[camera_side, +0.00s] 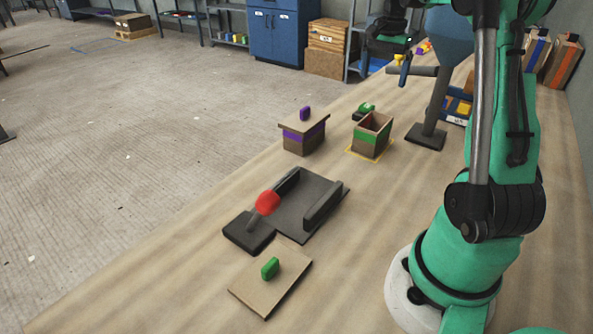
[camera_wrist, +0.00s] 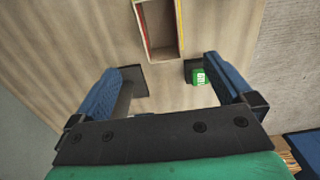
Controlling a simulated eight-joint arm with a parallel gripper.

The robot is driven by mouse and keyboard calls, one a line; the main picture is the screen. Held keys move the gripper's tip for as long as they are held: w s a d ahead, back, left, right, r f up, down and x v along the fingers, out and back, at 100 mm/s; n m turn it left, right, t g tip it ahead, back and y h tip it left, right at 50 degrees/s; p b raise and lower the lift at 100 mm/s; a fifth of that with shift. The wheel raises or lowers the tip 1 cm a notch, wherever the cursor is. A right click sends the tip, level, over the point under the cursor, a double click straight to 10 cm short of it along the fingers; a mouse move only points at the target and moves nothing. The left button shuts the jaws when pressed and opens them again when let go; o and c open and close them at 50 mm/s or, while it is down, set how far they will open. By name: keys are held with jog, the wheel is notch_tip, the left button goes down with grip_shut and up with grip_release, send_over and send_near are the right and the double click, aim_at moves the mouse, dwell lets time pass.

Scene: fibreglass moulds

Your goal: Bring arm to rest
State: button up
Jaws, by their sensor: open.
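My gripper (camera_wrist: 168,70) is open and empty, its two blue fingers wide apart in the wrist view. In the side view it hangs in the air at the top, beside a grey post stand (camera_side: 436,105); part of it is hard to make out. Below it in the wrist view, an open wooden box (camera_wrist: 160,18) shows beyond the fingertips, apart from them. In the side view this green-banded box (camera_side: 371,143) stands on a yellow outline. A small green object (camera_side: 365,107) sits on a dark piece behind it; it also shows in the wrist view (camera_wrist: 199,77).
A purple-banded box (camera_side: 304,141) wears a lid with a purple knob. A black fixture (camera_side: 290,213) with a red-knobbed handle (camera_side: 267,202) lies nearer. A board (camera_side: 250,292) with a green handle lies in front. A blue bin (camera_side: 457,107) stands behind the post.

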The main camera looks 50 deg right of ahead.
send_near(374, 123)
jog(key=a+f, duration=0.1)
jog(key=f, duration=0.1)
jog(key=s+a+f, duration=0.1)
jog(key=a+f, duration=0.2)
jog(key=f, duration=0.2)
jog(key=shift+s+a+f, duration=0.1)
jog(key=shift+s+a, duration=0.2)
jog(key=shift+a, duration=0.05)
notch_tip(374, 123, up, 3)
jog(key=shift+f, duration=0.1)
jog(key=shift+r, duration=0.65)
